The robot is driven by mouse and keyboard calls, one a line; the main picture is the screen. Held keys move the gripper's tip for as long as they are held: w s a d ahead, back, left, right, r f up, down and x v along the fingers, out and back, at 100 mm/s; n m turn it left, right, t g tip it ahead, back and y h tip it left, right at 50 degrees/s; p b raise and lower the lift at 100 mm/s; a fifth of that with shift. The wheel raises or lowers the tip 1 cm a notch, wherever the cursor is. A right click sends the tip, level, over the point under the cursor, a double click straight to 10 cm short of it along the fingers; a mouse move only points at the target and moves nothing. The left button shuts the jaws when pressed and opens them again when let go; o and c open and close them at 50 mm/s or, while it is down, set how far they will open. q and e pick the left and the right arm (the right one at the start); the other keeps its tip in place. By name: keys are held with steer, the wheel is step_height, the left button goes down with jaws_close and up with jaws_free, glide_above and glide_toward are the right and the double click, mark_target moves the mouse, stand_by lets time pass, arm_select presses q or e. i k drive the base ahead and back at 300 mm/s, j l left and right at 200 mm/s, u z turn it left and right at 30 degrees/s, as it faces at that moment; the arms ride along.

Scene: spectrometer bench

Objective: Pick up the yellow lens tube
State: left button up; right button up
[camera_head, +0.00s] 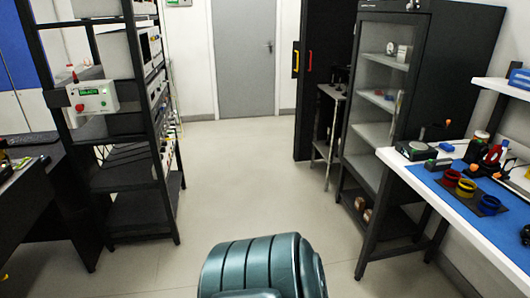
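A short yellow ring-shaped piece (466,189), which looks like the yellow lens tube, sits on a dark plate on the workbench at the right. It stands between a red one (453,178) and a blue one (489,204) in a row. Neither of my grippers is in view.
The white-edged bench (446,210) has a blue mat with small instruments. A glass-fronted cabinet (384,100) stands behind it. A black rack (125,190) and a dark desk (30,205) are at the left. The floor (240,185) between is clear, up to a grey door (242,60).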

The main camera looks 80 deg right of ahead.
mark_target(465, 191)
steer(key=z, duration=4.2)
